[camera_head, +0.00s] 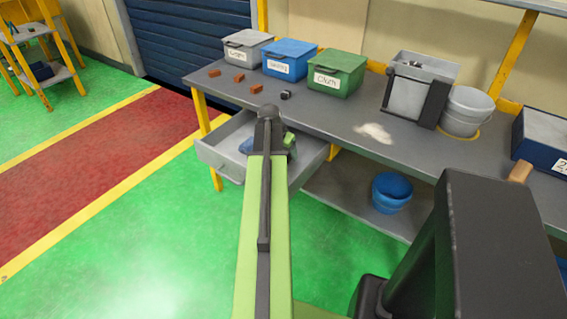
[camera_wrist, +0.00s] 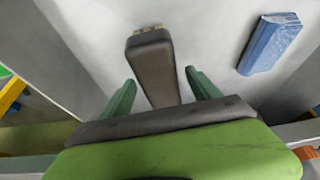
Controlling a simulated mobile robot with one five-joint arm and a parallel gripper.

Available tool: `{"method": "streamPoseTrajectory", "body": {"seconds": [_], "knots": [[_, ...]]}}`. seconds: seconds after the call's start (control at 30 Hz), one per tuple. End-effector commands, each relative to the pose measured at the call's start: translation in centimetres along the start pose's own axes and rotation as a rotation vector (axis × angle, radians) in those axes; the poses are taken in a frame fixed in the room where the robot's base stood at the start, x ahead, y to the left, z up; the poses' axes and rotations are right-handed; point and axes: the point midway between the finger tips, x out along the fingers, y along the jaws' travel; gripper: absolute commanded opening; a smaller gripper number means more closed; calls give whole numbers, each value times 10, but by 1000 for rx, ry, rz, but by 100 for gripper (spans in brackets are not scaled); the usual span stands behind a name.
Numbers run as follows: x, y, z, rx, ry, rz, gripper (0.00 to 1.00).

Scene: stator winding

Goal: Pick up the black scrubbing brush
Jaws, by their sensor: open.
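The black scrubbing brush (camera_wrist: 152,62) shows in the wrist view as a dark block with tan bristles at its far end. It lies on the pale floor of the open drawer (camera_head: 221,162). My gripper (camera_wrist: 160,80) is open, with one green fingertip on each side of the brush's near part. I see no finger pressed against the brush, and I cannot tell the exact height above it. In the head view my gripper (camera_head: 288,141) is at the drawer, and my arm hides the brush there.
A blue block (camera_wrist: 268,44) lies in the drawer to the right of the brush. The drawer walls stand close around my gripper. On the workbench (camera_head: 325,115) above are lidded bins, small red blocks (camera_head: 238,78) and a grey bucket (camera_head: 466,110). A blue bucket (camera_head: 391,193) stands below.

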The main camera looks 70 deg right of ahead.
Motion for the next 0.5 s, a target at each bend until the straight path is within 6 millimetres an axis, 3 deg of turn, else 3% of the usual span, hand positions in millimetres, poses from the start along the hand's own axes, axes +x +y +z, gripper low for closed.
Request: {"method": "streamPoseTrajectory", "body": {"seconds": [0.03,0.1,0.5], "knots": [[19,-1,2,0,0,0,71],[26,-1,2,0,0,0,71],[24,-1,1,-1,0,0,71]]}}
